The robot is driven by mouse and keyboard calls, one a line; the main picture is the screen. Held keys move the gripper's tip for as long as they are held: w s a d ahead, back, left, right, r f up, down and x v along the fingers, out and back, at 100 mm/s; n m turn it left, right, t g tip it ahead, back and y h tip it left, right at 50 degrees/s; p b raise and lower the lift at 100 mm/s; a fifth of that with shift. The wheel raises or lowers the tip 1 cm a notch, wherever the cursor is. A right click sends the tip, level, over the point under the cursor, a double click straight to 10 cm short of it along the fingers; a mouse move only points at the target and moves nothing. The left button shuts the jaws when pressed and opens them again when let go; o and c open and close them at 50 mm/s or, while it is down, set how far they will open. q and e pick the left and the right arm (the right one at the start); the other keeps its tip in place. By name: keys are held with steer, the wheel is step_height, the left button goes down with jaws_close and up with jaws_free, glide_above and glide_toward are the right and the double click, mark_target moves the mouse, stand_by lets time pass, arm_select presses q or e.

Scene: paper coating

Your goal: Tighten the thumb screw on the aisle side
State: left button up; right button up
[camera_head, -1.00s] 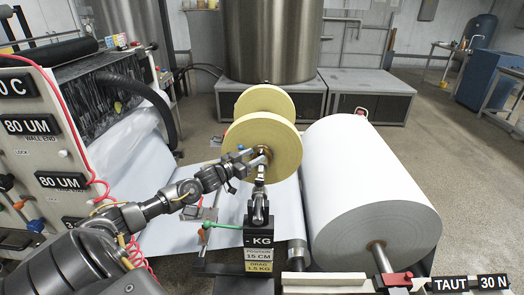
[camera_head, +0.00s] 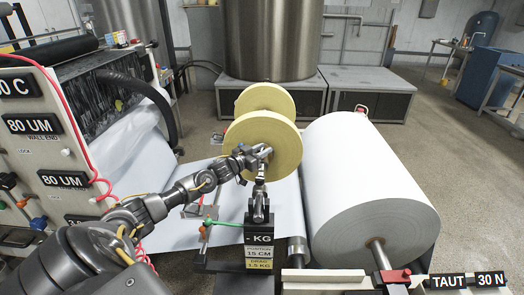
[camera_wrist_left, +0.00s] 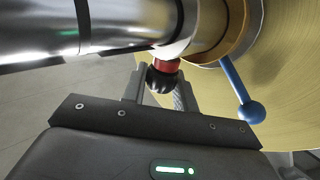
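The thumb screw, a dark round knob (camera_wrist_left: 162,80) with a red collar, shows in the left wrist view beside a shiny metal shaft. My left gripper (camera_wrist_left: 160,88) has one finger on each side of this knob. Any gap between fingers and knob is too small to judge. In the head view my left gripper (camera_head: 261,153) is at the hub of the near yellow disc (camera_head: 280,140), above the upright dark support (camera_head: 259,207), and covers the screw there. My right gripper is not in view.
A blue ball-ended lever (camera_wrist_left: 240,98) sits just right of the fingers in the left wrist view. A large white paper roll (camera_head: 368,190) lies to the right. The coating machine's panel (camera_head: 45,150) stands left. A -KG sign (camera_head: 260,239) is below the hub.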

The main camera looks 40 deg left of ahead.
arm_select(q)
steer(key=shift+c, duration=0.9)
steer(key=h+b, duration=0.1)
steer(key=m+h+b, duration=0.2)
steer(key=shift+w+a+f+g+b, duration=0.1)
steer(key=shift+f+g+b, duration=0.15)
steer(key=shift+g+b, duration=0.1)
steer(key=shift+r+m+g+h+b, duration=0.2)
steer(key=shift+m+h+b, duration=0.25)
steer(key=shift+h, duration=0.35)
steer(key=o, duration=0.9)
steer(key=shift+r, duration=0.1)
steer(key=shift+o, duration=0.2)
